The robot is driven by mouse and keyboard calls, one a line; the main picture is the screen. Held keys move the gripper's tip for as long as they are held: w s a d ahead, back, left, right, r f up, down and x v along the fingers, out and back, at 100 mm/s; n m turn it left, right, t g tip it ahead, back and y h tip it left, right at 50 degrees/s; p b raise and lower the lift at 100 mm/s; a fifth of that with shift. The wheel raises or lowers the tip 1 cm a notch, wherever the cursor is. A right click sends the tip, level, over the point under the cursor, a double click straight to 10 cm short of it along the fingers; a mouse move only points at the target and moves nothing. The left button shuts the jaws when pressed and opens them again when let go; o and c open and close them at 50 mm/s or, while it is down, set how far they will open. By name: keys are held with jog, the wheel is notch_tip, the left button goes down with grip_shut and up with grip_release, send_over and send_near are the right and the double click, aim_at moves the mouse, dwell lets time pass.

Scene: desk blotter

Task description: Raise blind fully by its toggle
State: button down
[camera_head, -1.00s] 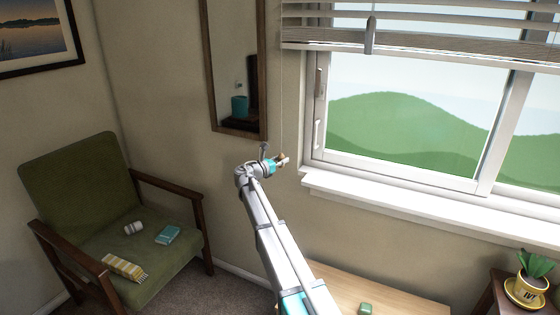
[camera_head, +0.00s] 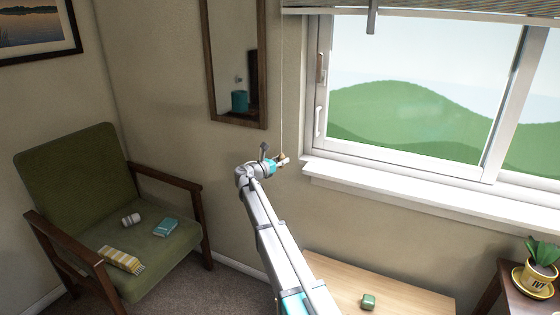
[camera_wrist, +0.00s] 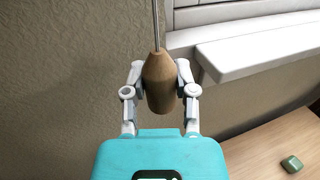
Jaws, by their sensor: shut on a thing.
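The blind (camera_head: 440,11) is bunched at the top of the window, with its lower rail near the upper edge of the head view. A thin cord (camera_head: 282,80) hangs down beside the window frame to the wooden toggle (camera_head: 282,156). In the wrist view the toggle (camera_wrist: 158,82) is a tapered wooden piece, upright, with the cord rising from its top. My gripper (camera_head: 281,161) is shut on the toggle, one finger on each side, as the wrist view shows (camera_wrist: 159,85). The blind's top is out of view.
The white window sill (camera_head: 430,200) juts out right of my gripper. A wooden desk (camera_head: 400,292) with a small green object (camera_head: 368,301) lies below. A potted plant (camera_head: 538,265) stands at right, a green armchair (camera_head: 75,190) at left, and a mirror (camera_head: 236,60) hangs on the wall.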

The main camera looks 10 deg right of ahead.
notch_tip(320, 180, down, 38)
jog(key=b, duration=3.7)
jog(key=shift+w, duration=0.15)
jog(key=shift+a, duration=0.1)
jog(key=shift+c, duration=2)
grip_release()
jog(key=shift+f, duration=0.15)
jog(key=v, duration=1.2)
